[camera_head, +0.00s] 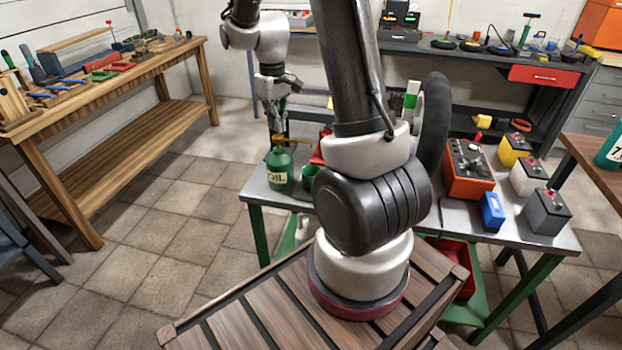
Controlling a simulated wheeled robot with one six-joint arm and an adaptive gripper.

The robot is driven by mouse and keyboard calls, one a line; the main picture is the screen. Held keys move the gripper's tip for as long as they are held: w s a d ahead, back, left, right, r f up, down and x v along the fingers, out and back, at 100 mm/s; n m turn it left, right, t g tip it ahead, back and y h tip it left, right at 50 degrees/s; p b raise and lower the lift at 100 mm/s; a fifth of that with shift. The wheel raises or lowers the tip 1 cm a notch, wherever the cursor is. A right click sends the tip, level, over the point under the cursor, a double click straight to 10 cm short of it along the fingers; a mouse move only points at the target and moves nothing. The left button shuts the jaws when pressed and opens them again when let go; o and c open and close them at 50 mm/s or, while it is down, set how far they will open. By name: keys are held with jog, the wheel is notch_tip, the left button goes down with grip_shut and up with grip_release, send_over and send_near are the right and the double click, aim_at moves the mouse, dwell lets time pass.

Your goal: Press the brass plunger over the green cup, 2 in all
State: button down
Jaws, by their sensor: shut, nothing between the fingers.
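A green oil can (280,172) with an "OIL" label stands upright near the left edge of the grey work table. Its brass plunger and spout (297,141) show at the top, with the spout reaching right. The green cup (309,174) sits just right of the can, below the spout, partly hidden by my arm. My gripper (275,131) points down directly over the top of the can. Its fingers are shut and empty. They are very close to the plunger; I cannot tell whether they touch it.
Red parts (322,148) lie behind the cup. A black tyre (434,122) stands beyond my arm. An orange charger (468,170) and several batteries (547,212) fill the table's right side. A wooden workbench (130,75) stands at left; the floor between is clear.

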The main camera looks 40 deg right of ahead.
jog(key=shift+r, duration=0.1)
dwell(0.5)
notch_tip(320, 180, up, 6)
jog(key=shift+f, duration=0.1)
dwell(0.3)
dwell(0.5)
jog(key=s+a+r+t, duration=0.1)
jog(key=s+r, duration=0.3)
jog(key=s, duration=0.4)
jog(key=s+a+r+m+t, duration=0.1)
jog(key=s+a+r+t, duration=0.1)
jog(key=s, duration=0.5)
jog(key=s+a+r+t, duration=0.1)
jog(key=s+a+r, duration=0.1)
jog(key=s+r, duration=0.3)
jog(key=shift+s+r+m, duration=0.3)
jog(key=shift+s+r, duration=0.05)
jog(key=shift+s, duration=1.5)
